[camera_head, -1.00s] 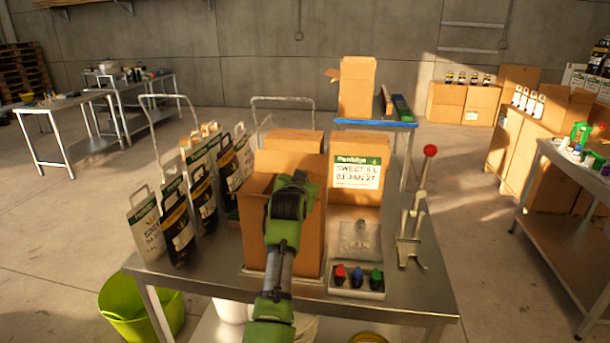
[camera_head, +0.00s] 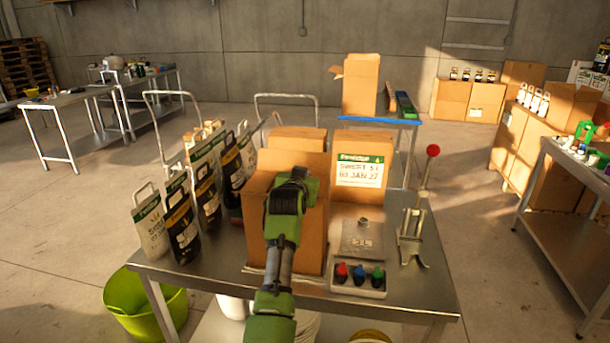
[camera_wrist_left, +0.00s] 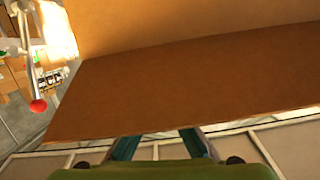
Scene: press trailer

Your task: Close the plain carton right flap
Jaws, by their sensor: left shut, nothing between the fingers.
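The plain carton (camera_head: 311,240) stands on the metal table, behind my left arm in the head view. Its top looks mostly covered. My arm hides the middle of the top, and I cannot tell whether the right flap lies fully flat. My left gripper (camera_head: 291,186) is over the carton's top, pointing away from me, shut and empty; its fingertips are hidden there. In the left wrist view a brown carton panel (camera_wrist_left: 185,85) fills the middle, with a lighter panel above it. The gripper fingers (camera_wrist_left: 155,146) show at its lower edge; contact is unclear. My right gripper is not in view.
A labelled carton (camera_head: 362,170) stands behind right. Several bags (camera_head: 180,220) stand close on the left. A tray of coloured bottles (camera_head: 357,279), a metal plate (camera_head: 362,240) and a lever stand (camera_head: 412,235) are on the right. A green tub (camera_head: 145,305) is on the floor.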

